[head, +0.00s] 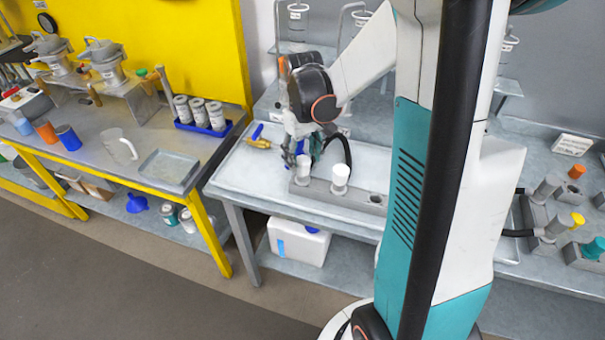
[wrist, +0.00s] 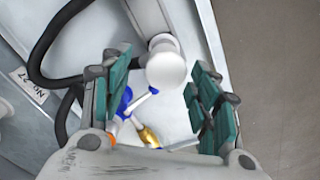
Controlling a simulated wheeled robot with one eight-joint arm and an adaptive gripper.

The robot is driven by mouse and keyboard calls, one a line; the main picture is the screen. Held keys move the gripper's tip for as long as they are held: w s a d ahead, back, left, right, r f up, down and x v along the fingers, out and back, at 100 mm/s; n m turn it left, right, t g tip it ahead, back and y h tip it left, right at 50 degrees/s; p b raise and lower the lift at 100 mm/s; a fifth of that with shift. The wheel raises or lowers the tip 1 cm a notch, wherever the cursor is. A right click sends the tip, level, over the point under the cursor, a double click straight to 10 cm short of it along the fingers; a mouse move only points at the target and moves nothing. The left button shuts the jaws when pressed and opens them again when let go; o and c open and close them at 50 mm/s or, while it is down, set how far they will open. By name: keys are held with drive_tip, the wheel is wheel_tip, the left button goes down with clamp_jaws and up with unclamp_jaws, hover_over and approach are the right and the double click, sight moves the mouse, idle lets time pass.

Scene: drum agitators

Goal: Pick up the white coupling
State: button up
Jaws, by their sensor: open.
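A white coupling (wrist: 166,68) with a round flat top shows in the wrist view between my spread fingers, beyond their tips. In the head view a white piece (head: 340,176) stands upright on a grey block on the bench, beside a black hose. Another pale post (head: 303,168) stands to its left, close under my gripper (head: 302,150). I cannot tell for sure which of them the wrist view shows. My gripper (wrist: 160,98) is open and empty, with teal finger pads on either side of the coupling. It does not appear to touch it.
A black hose (wrist: 45,55) curves at the left of the wrist view. A brass fitting with blue handles (head: 258,142) lies on the bench to the left. A grey tray (head: 168,168) and blue rack of cans (head: 203,126) stand on the yellow-framed table.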

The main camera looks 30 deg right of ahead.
sight(303, 170)
drive_tip(key=shift+s+a+f+b, duration=0.15)
drive_tip(key=shift+f+b, duration=0.45)
drive_tip(key=shift+f, duration=0.75)
drive_tip(key=shift+s+a+f+b, duration=0.1)
drive_tip(key=shift+f+b, duration=0.5)
drive_tip(key=shift+f, duration=0.7)
clamp_jaws()
